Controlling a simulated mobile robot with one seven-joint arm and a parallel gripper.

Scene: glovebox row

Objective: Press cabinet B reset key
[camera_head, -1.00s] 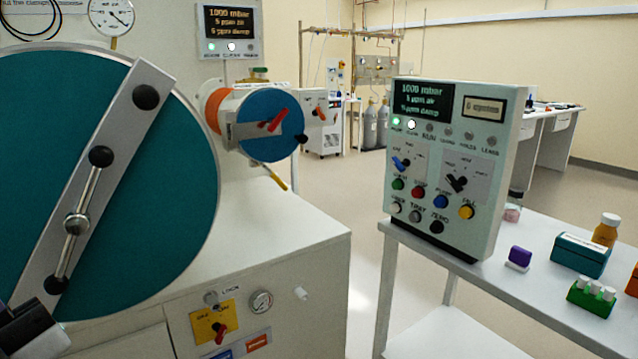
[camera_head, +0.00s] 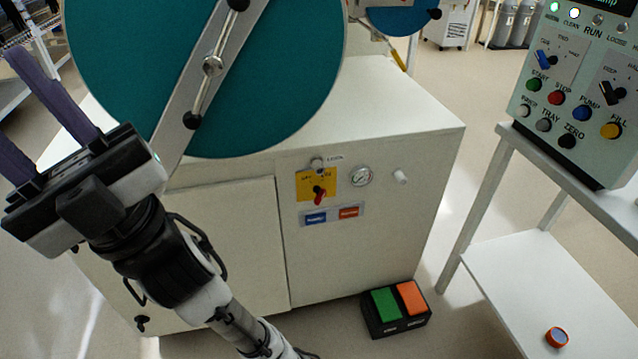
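The grey-green control panel (camera_head: 572,85) stands at the upper right on a white side table, its top cut off by the frame. Its face has green, red, blue and yellow buttons. Below them sit a white button (camera_head: 524,110), a grey button and a black button; the white one's small label is hard to read, perhaps a reset name. No letter B is legible. My gripper (camera_head: 12,100) is at the far left, its two purple fingers apart and empty, pointing up and left. It is far from the panel, and one fingertip leaves the frame.
A white cabinet (camera_head: 400,130) with a big teal round door (camera_head: 130,70) fills the middle. It carries a yellow plate with a red switch (camera_head: 319,193). A green and orange pedal box (camera_head: 398,309) lies on the floor. The side table (camera_head: 530,280) has an orange-rimmed roll on its lower shelf.

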